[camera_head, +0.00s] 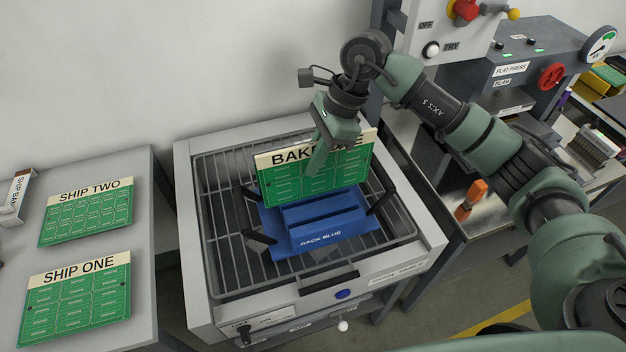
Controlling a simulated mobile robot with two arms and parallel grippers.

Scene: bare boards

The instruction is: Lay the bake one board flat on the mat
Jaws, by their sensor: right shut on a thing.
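The bake one board (290,184) is green with a cream label strip along its top. I cannot make out a mat in this view. My left gripper is not in view.
Boards marked SHIP TWO (88,211) and SHIP ONE (76,303) lie on the left table (130,190). Black posts rise around the rack.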

